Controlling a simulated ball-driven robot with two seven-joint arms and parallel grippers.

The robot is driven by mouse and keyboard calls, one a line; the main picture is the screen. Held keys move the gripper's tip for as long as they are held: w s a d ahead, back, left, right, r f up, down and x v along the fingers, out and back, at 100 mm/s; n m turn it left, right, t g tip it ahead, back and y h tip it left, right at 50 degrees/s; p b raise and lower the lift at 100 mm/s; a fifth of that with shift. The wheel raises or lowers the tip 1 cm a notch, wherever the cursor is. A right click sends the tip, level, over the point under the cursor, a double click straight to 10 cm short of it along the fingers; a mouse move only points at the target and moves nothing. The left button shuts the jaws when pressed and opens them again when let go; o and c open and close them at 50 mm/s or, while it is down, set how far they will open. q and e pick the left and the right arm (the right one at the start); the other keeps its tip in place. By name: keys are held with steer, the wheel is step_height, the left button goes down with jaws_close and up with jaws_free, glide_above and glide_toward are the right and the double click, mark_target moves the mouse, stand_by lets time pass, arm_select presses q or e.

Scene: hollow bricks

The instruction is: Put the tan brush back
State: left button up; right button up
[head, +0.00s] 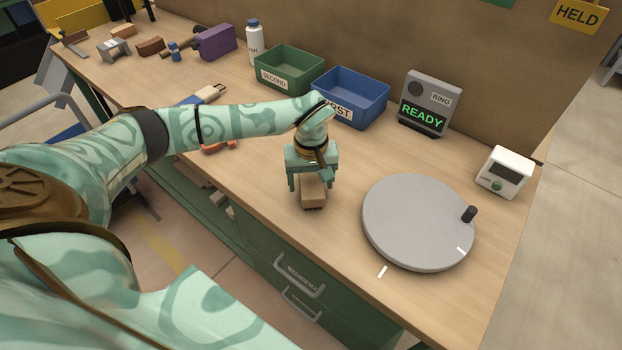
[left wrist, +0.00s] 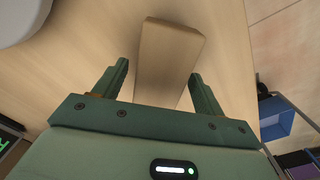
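The tan brush (head: 313,188) is a plain block with a dark strip under its near end. It is at the bench's front edge, left of the grey turntable. My left gripper (head: 313,182) is directly over it, pointing down, one finger on each side. In the left wrist view, the tan brush (left wrist: 168,58) runs between the two green fingers (left wrist: 163,85), with a gap on both sides, so the gripper is open. The gripper body hides the brush's far end in the head view. My right gripper is not in view.
The grey turntable (head: 415,225) with a black knob stands close to the right. Behind are the blue FIRST bin (head: 362,92), the green SECOND bin (head: 285,72) and the READY box (head: 425,105). A white device (head: 505,170) is at the far right. A blue-and-tan item (head: 205,95) lies behind my arm.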

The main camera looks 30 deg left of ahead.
mark_target(311, 179)
arm_select(q)
step_height(311, 179, up, 12)
steer(key=p, duration=0.2)
steer(key=shift+r+p, duration=0.15)
steer(key=shift+p, duration=0.2)
steer(key=shift+c, duration=0.3)
stand_by(0.9)
